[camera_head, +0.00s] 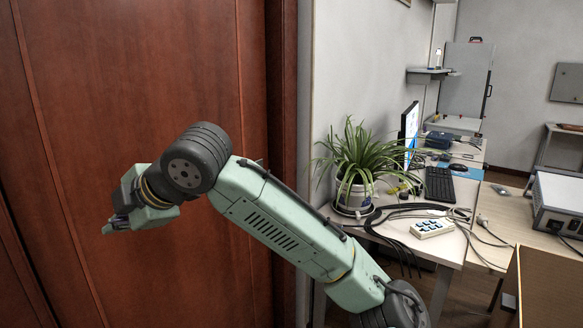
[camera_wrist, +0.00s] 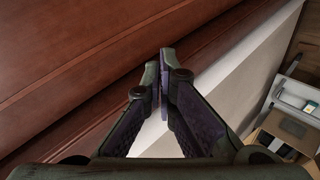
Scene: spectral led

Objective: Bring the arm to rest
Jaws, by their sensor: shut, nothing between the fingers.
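My arm, pale green with dark joints, reaches up and left across the head view in front of a brown wooden door (camera_head: 140,70). My gripper (camera_head: 108,226) is at its far left end, small and partly hidden by the wrist. In the wrist view my gripper (camera_wrist: 164,72) has its two fingers meeting at the tips, shut, with nothing between them. The wooden surface (camera_wrist: 70,50) and a pale wall (camera_wrist: 255,70) lie beyond the fingers. My gripper appears to touch nothing.
A grey-white instrument (camera_head: 557,205) is at the right edge. A cardboard box (camera_wrist: 290,130) shows in the wrist view.

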